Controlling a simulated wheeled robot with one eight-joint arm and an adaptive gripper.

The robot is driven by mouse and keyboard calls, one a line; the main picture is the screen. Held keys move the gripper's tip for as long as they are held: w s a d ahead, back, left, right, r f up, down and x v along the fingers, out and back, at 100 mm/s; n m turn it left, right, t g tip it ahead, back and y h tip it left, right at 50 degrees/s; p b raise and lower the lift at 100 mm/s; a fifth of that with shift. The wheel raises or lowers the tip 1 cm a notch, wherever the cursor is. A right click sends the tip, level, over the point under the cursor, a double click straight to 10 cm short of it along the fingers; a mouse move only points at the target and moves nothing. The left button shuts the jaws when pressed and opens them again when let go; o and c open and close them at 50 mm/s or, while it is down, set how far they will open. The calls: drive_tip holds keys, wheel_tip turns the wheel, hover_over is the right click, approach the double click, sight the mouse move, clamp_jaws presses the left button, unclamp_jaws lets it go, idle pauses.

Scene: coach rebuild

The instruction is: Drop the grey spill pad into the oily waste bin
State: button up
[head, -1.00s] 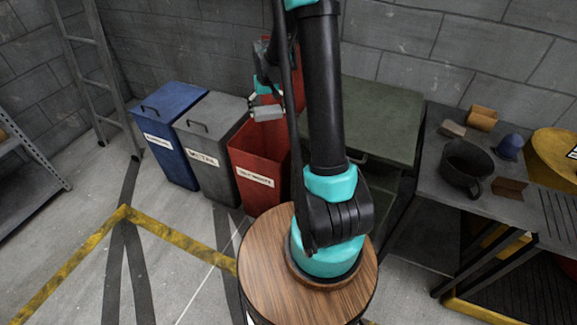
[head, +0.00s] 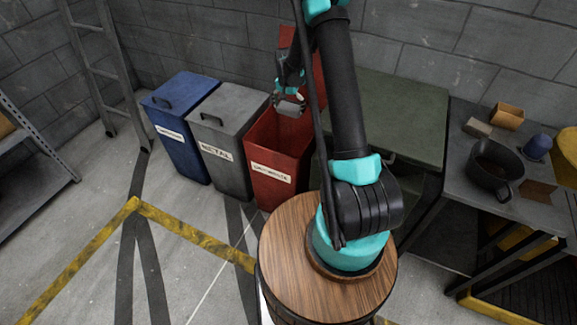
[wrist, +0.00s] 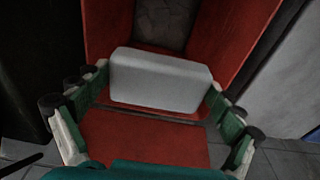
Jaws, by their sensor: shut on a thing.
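The grey spill pad (wrist: 158,80) is a pale block held between the two fingers of my gripper (wrist: 158,88) in the wrist view. In the head view the pad (head: 290,108) and my gripper (head: 289,100) are small, over the opening of the red bin. The red bin (head: 272,179) has a raised red lid and a white label that is hard to read. In the wrist view the red walls of the bin (wrist: 245,35) surround the pad, with a dark grey floor below it. The pad is above the bin floor.
A lidded grey bin (head: 229,150) labelled METAL and a lidded blue bin (head: 185,140) stand left of the red bin. A green cabinet (head: 400,115) stands to its right. A dark bench (head: 460,190) at right holds a black pot (head: 488,170). A ladder (head: 98,80) leans at left.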

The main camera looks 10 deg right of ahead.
drive_tip(key=shift+f, duration=1.25)
drive_tip(key=o, duration=1.2)
drive_tip(key=r, duration=0.8)
drive_tip(key=s+r, duration=0.1)
drive_tip(key=r, duration=0.3)
drive_tip(key=shift+s+a, duration=0.1)
drive_tip(key=shift+a, duration=0.3)
